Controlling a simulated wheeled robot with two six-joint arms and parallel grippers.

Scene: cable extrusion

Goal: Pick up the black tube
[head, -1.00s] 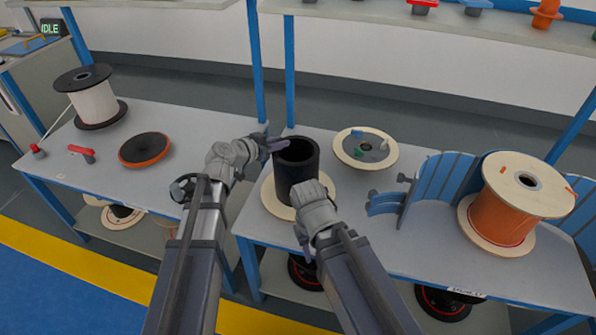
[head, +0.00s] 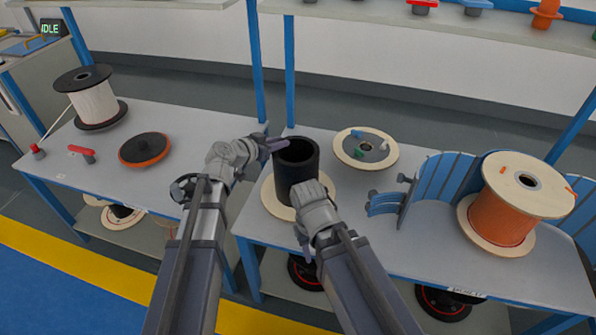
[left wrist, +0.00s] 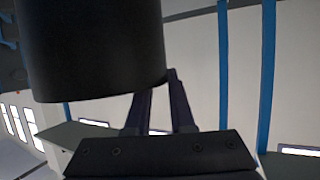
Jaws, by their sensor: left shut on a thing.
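The black tube (head: 297,170) stands upright over a pale wooden disc (head: 273,204) on the middle table, its open end up. My left gripper (head: 277,146) is at the tube's upper left rim, shut on its wall. In the left wrist view, the tube (left wrist: 95,45) fills the upper left and the left gripper's fingers (left wrist: 158,105) reach up to its lower edge. My right gripper (head: 314,192) is in front of the tube's lower right side; its fingers are hidden behind its own body, so I cannot tell whether it touches the tube.
A wooden disc (head: 385,160) with small coloured parts lies right of the tube. A blue curved holder (head: 437,180) and an orange cable spool (head: 503,213) stand further right. On the left are a white spool (head: 93,103), a black and orange disc (head: 146,147) and red parts (head: 83,153).

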